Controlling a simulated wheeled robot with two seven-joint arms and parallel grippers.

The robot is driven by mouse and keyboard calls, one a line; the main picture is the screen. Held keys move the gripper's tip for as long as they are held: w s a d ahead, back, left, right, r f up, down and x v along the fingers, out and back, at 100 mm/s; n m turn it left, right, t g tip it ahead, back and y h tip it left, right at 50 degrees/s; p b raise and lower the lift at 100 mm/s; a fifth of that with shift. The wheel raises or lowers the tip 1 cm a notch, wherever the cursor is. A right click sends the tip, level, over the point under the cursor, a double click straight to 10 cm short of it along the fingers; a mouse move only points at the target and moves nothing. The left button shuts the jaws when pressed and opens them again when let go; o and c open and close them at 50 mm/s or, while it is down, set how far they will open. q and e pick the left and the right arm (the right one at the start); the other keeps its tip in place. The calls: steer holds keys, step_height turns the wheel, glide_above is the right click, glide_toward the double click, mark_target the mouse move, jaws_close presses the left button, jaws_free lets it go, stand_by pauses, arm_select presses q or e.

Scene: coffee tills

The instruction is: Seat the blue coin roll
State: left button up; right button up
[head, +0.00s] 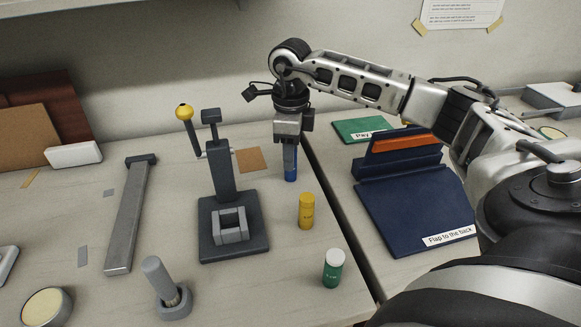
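The blue coin roll (291,173) is upright at the back of the counter, right of the dark press stand. My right gripper (290,160) points down at it from above, and its fingers hide the roll's upper part. I cannot tell whether the fingers are closed on the roll, or whether its lower end touches the counter. The press stand (254,241) has a grey square holder (231,236) on its base and a lever with a yellow knob (184,112). My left gripper is not in view.
A yellow roll (306,212) and a green roll (333,269) stand upright right of the press. A grey post in a round base (161,280) and a long grey bar (126,220) are to the left. A navy folder (412,205) lies at right.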

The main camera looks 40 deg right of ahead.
steer(key=c, duration=0.8)
steer(key=shift+c, duration=0.2)
step_height(320, 180, up, 6)
steer(key=p, duration=0.4)
steer(key=shift+f, duration=0.25)
